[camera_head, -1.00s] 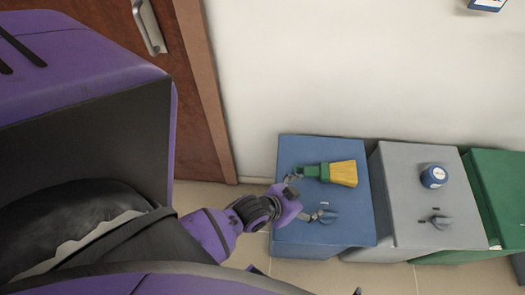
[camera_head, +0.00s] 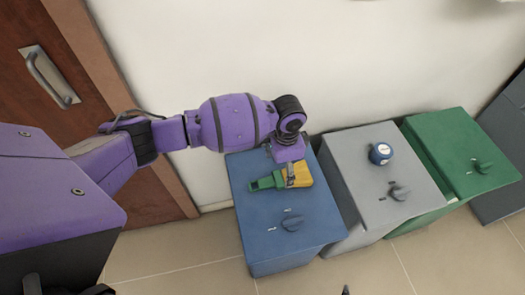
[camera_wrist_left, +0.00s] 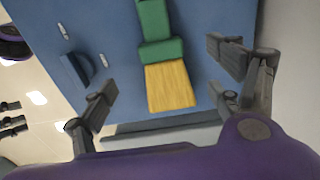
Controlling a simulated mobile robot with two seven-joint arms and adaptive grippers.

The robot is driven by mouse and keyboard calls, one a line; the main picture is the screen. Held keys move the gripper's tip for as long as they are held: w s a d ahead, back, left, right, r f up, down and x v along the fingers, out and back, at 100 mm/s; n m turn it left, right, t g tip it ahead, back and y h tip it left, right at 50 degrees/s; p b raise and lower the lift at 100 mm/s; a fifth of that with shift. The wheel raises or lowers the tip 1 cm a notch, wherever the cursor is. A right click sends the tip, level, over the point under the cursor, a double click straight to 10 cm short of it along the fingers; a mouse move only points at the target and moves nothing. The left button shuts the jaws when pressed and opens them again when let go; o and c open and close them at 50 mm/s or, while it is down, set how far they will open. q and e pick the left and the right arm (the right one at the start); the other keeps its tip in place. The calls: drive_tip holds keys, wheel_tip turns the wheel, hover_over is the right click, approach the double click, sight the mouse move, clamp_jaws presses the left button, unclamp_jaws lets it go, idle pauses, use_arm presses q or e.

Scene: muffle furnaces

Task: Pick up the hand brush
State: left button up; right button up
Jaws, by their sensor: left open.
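The hand brush (camera_head: 266,182) has a green handle and yellow bristles. It lies flat on top of the blue furnace (camera_head: 262,222), with its handle to the left in the head view. My left gripper (camera_head: 291,174) is over the bristle end and hides part of it. In the left wrist view, the brush (camera_wrist_left: 162,50) lies in the gap between the spread fingers of my left gripper (camera_wrist_left: 163,88), bristles toward the wrist. The fingers are open and hold nothing. A small dark tip at the bottom edge of the head view may be my right gripper (camera_head: 346,290).
A grey furnace (camera_head: 372,180) with a blue-and-white round container (camera_head: 380,153) on it stands right of the blue one. A green furnace (camera_head: 450,150) is further right. The white wall is close behind, and a brown door (camera_head: 30,110) is at the left.

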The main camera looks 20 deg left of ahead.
sight(282, 177)
use_arm(q)
drive_tip(key=shift+w+a, duration=0.15)
wheel_tip(282, 177, down, 7)
drive_tip(key=shift+f+b, duration=0.1)
drive_tip(key=shift+b, duration=0.2)
drive_tip(key=c, duration=1.3)
drive_tip(key=shift+w, duration=0.1)
